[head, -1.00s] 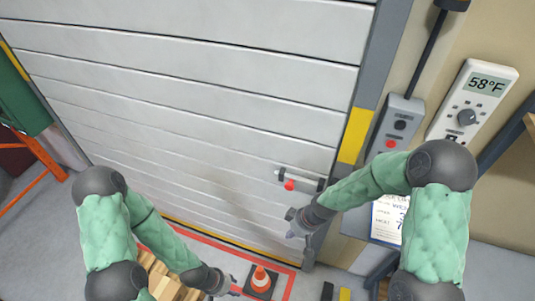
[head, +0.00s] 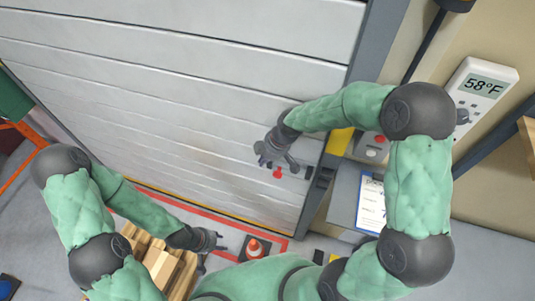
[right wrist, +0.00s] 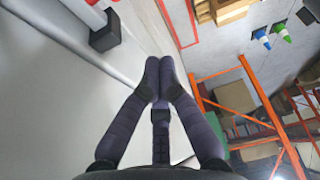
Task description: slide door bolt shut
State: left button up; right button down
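The door bolt (head: 294,168) is a short horizontal bar with a red knob (head: 278,174), low on the right side of the pale slatted door (head: 180,90). My right gripper (head: 264,160) is at the bolt's left end, just left of the knob, and covers part of the bar. In the right wrist view its fingertips (right wrist: 160,75) meet with nothing visible between them. A black block (right wrist: 105,32) and a bit of red show at upper left there, apart from the fingers. My left gripper (head: 215,241) hangs low, away from the door, its fingers apart and empty.
An orange-white cone (head: 254,247) stands on the floor inside a red line. Wooden pieces (head: 160,262) lie beside my left arm. A thermostat (head: 482,88), a button box (head: 374,145) and a clipboard (head: 370,203) are on the right wall. An orange rack (right wrist: 235,95) shows in the wrist view.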

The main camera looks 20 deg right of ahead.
notch_tip(320, 180, down, 6)
jog(key=s+d, duration=0.1)
jog(key=d, duration=0.1)
jog(key=shift+r, duration=0.15)
jog(key=shift+d, duration=0.1)
jog(key=s+d+b, duration=0.2)
jog(key=s+d, duration=0.2)
jog(key=d, duration=0.1)
jog(key=shift+d, duration=0.2)
jog(key=shift+w, duration=0.1)
dwell(0.4)
